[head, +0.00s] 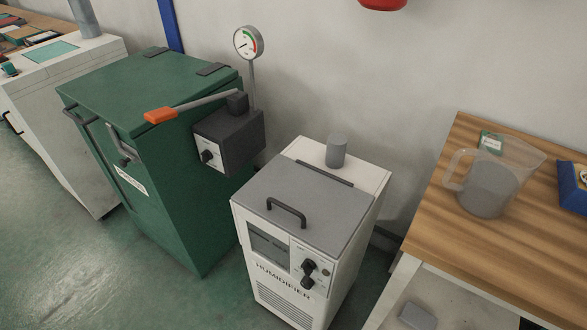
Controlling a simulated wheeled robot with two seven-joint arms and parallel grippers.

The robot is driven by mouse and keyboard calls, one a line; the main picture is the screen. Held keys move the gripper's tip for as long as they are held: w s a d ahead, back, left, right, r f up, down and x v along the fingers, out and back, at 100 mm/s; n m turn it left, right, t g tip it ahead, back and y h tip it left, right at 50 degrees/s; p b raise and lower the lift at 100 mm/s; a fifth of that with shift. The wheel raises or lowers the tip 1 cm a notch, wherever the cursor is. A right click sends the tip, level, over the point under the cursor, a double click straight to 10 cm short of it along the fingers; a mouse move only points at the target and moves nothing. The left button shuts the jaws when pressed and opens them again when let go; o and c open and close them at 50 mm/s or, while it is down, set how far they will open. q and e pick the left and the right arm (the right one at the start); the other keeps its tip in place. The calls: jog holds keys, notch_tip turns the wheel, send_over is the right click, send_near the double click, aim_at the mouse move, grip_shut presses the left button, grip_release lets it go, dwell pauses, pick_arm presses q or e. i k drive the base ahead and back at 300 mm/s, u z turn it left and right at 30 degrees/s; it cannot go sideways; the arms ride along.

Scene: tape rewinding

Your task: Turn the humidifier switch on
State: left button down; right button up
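The humidifier (315,205) is a white box cabinet with a grey lid and a black lid handle (286,212), standing on the floor at the middle right. Its front panel carries the word HUMIDIFIER, a dark display (268,249) and black knob-like controls. The switch (308,267) appears to be among these controls, right of the display, with another black part (307,283) just below it. The exact switch position is too small to tell. Neither of my grippers is in view.
A green cabinet (190,190) with an orange-handled lever (160,116) and a gauge (248,42) stands left of the humidifier. A wooden table (440,235) with a clear jug (490,185) is on the right. Open green floor (110,275) lies at front left.

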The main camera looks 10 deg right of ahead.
aim_at(307, 267)
jog(key=u, duration=1.9)
jog(key=i, duration=2)
jog(key=z, duration=3.9)
